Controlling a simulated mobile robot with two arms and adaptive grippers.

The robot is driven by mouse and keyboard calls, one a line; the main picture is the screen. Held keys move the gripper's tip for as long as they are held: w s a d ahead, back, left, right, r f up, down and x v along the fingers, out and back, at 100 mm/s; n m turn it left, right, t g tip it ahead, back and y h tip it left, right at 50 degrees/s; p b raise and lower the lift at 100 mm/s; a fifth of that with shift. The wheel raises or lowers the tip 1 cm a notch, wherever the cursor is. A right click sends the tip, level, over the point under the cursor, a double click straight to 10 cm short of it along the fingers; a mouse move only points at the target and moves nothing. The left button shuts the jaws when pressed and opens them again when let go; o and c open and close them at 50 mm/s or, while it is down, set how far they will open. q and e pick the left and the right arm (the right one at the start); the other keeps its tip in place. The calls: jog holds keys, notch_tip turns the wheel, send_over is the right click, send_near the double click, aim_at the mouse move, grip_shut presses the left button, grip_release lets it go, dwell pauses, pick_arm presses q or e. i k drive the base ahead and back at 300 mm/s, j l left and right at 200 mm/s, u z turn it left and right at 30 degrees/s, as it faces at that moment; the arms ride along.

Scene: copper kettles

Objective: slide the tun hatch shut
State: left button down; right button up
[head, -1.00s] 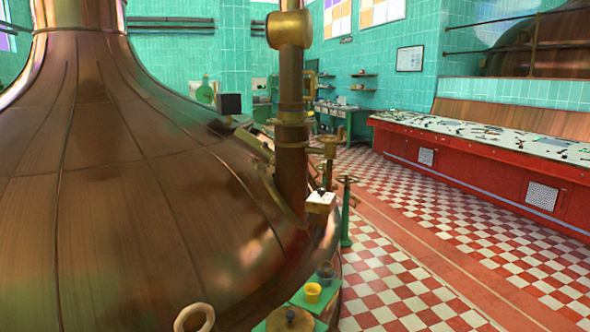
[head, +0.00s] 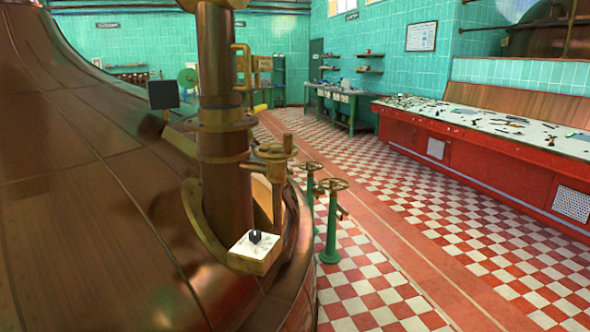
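The large copper tun (head: 80,200) fills the left side of the head view, its dome sloping down to the right. A thick upright copper pipe (head: 218,60) with brass collars rises from its right shoulder. I cannot make out a hatch for certain; a curved brass rim (head: 205,225) shows on the dome by the pipe's foot. Neither of my grippers is in view.
A pale box with a black knob (head: 254,250) sits at the pipe's foot. Green valve stands (head: 330,235) rise from the checkered floor (head: 385,255) beside the tun. A red control desk (head: 470,160) stands at the right. The floor between is clear.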

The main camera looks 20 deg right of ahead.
aim_at(289, 198)
jog(key=i+l, duration=0.25)
jog(key=l, duration=0.2)
jog(key=i+l+z, duration=0.1)
jog(key=i+l, duration=0.15)
jog(key=l, duration=0.2)
jog(key=i+l+z, duration=0.1)
jog(key=i+l, duration=0.15)
jog(key=l, duration=0.2)
jog(key=i+l, duration=0.3)
jog(key=l, duration=0.15)
jog(key=i+l+u, duration=0.1)
jog(key=u, duration=0.65)
